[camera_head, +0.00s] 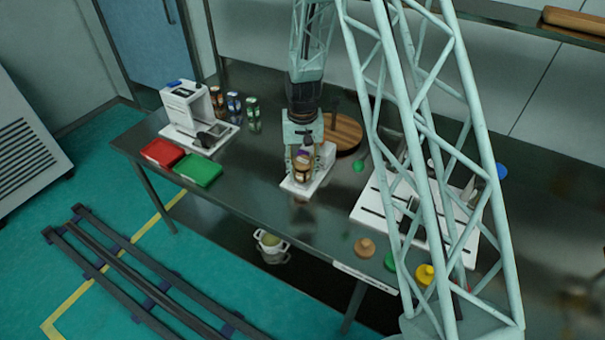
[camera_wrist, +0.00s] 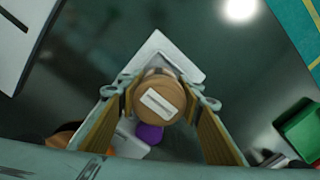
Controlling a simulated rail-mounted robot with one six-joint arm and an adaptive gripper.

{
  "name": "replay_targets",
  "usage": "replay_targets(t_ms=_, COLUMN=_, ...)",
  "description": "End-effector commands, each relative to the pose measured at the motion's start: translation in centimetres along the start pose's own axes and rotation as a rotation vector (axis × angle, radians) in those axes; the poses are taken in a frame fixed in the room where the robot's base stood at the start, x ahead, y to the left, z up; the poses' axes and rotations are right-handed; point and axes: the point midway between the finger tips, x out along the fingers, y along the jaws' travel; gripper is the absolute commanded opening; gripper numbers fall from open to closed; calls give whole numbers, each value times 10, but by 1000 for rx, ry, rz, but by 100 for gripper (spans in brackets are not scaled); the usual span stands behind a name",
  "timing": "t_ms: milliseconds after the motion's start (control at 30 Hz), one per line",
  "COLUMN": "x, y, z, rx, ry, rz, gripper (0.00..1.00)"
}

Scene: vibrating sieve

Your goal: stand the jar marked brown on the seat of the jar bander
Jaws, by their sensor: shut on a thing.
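The jar with a brown lid (camera_wrist: 160,103) is upright between the fingers of my gripper (camera_wrist: 163,108), with a pale label on top of the lid. In the head view the jar (camera_head: 302,172) shows below my gripper (camera_head: 302,160), which is shut on it. The jar is over the white base plate of a small white device (camera_head: 291,186), which looks like the jar bander; the plate also shows past the jar in the wrist view (camera_wrist: 158,46). The jar hides the seat, so I cannot tell whether its bottom touches. A purple part (camera_wrist: 149,134) lies beside the jar.
A white machine (camera_head: 186,105), several jars (camera_head: 234,104), a red tray (camera_head: 162,153) and a green tray (camera_head: 198,170) are at left. A round wooden board (camera_head: 344,132) is behind. A white slotted board (camera_head: 369,207) is at right, with coloured knobs (camera_head: 365,247) along the front edge.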

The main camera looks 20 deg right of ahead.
Motion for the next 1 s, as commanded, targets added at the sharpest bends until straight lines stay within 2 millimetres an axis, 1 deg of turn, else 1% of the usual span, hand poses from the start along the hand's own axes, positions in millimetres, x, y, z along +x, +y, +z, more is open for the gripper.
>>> replay_targets(t_ms=100, x=5, y=0, z=0, rx=0, ry=1, rz=0, gripper=22)
replay_targets(t_ms=567, x=8, y=0, z=0, rx=0, ry=1, rz=0, gripper=22)
replay_targets(t_ms=600, x=8, y=0, z=0, rx=0, ry=1, rz=0, gripper=36)
replay_targets(t_ms=733, x=8, y=0, z=0, rx=0, ry=1, rz=0, gripper=47)
replay_targets(t_ms=1000, x=8, y=0, z=0, rx=0, ry=1, rz=0, gripper=47)
